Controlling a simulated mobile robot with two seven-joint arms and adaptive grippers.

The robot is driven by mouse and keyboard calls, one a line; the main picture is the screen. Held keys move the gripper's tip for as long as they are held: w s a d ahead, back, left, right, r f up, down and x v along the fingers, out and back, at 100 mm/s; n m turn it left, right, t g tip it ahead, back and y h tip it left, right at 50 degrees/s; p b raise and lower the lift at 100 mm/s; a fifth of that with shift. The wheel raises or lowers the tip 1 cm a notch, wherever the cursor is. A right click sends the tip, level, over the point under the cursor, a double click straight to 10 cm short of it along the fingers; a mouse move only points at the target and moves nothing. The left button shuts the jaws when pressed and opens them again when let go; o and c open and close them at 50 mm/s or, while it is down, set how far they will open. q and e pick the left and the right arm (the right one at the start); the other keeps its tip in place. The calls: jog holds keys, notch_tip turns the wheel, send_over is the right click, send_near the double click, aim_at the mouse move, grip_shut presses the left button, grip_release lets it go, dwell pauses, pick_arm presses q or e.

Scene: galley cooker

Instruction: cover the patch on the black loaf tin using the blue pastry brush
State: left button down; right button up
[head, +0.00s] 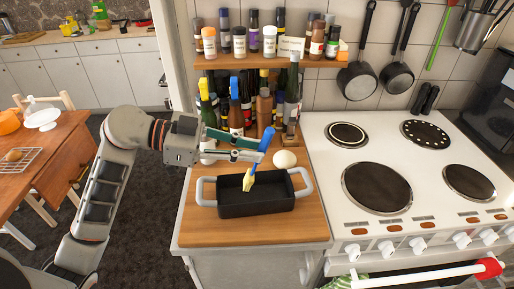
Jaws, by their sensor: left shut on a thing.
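The black loaf tin (259,206) with two grey side handles sits on the wooden counter top. The blue pastry brush (266,139) has a blue handle and pale yellow bristles, and is tilted with its bristles down over the inside of the tin. My left gripper (258,150) is shut on the brush's handle, above the tin's back edge. I cannot tell whether the bristles touch the tin's floor. The patch on the tin cannot be made out. My right gripper is not in view.
A white egg-shaped thing (285,159) lies behind the tin. Several bottles (291,100) stand at the back, under a spice shelf (262,62). The white cooker (408,178) with round hotplates adjoins on the right. A bare counter strip (250,232) runs before the tin.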

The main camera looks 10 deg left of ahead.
aim_at(250, 171)
pick_arm(q)
jog(key=shift+a, duration=0.1)
dwell(0.3)
jog(key=shift+f+b, duration=0.4)
jog(key=shift+f, duration=1.8)
jog(key=shift+f, duration=0.45)
jog(key=shift+f+p, duration=0.2)
jog(key=shift+p, duration=0.2)
dwell(0.5)
jog(key=shift+s, duration=0.2)
jog(key=shift+s+d, duration=0.2)
jog(key=shift+s, duration=0.25)
jog(key=shift+w+a+r, duration=0.1)
jog(key=shift+w+a, duration=0.1)
jog(key=shift+w, duration=0.4)
jog(key=shift+w+a+r, duration=0.1)
jog(key=shift+w+a, duration=0.1)
jog(key=shift+w, duration=0.35)
jog(key=shift+s+d, duration=0.2)
jog(key=shift+s, duration=0.35)
jog(key=shift+s+d, duration=0.2)
jog(key=shift+s, duration=0.3)
